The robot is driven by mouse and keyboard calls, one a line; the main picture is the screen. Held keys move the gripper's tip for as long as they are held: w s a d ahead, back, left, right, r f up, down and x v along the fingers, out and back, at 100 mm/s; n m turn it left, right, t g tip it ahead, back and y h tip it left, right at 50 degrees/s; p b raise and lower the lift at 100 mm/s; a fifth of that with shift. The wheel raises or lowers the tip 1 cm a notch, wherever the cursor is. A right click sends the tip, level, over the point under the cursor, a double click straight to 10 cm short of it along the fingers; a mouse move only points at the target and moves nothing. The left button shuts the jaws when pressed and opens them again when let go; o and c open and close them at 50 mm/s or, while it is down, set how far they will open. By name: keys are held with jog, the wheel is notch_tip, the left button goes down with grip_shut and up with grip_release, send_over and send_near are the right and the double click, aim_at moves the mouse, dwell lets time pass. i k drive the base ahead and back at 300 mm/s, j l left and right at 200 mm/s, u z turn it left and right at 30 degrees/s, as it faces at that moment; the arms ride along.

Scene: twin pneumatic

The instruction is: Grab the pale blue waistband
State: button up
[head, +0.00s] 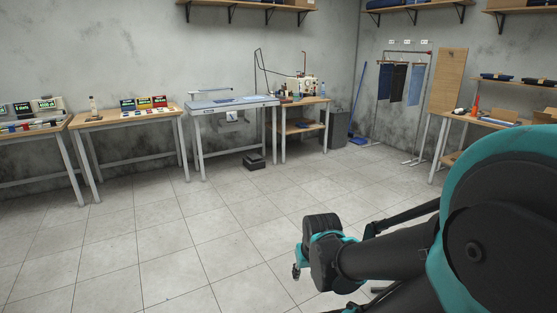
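I cannot pick out the pale blue waistband for certain. A pale blue, flat area lies on top of the white machine table (235,103) by the back wall, but I cannot tell whether it is fabric or part of the table. My arm fills the lower right of the head view, in black and teal, well apart from that table across open floor. I cannot make out the fingers of my gripper among the folded arm parts, nor anything held.
Wooden benches (122,117) with small coloured displays stand at the left. A sewing bench (305,100), a grey bin (337,128) and a rack with hanging dark and blue cloths (397,83) stand at the back. A low black box (254,161) sits on the floor.

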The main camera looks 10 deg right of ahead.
aim_at(489, 120)
jog(key=i+j+u, duration=0.15)
jog(key=i+u, duration=0.15)
jog(key=i, duration=0.55)
jog(key=i+u, duration=0.3)
jog(key=i, duration=0.5)
jog(key=i+l+z, duration=0.15)
jog(key=i+z, duration=0.35)
jog(key=i, duration=0.15)
jog(key=i+j+z, duration=0.15)
jog(key=i+z, duration=0.3)
jog(key=i, duration=0.15)
jog(key=i+j+z, duration=0.35)
jog(key=i+z, duration=0.15)
jog(key=i+l+z, duration=0.3)
jog(key=i+z, duration=0.2)
jog(key=i, duration=0.15)
jog(key=i+z, duration=0.45)
jog(key=i, duration=0.2)
jog(key=i+j+z, duration=0.25)
jog(key=i+z, duration=0.25)
jog(key=i, duration=2.1)
jog(key=i+z, duration=0.25)
jog(key=i, duration=0.3)
jog(key=i+z, duration=0.25)
jog(key=i, duration=0.3)
jog(key=i+j+z, duration=0.3)
jog(key=i, duration=0.25)
jog(key=i+j+z, duration=0.25)
jog(key=i, duration=0.25)
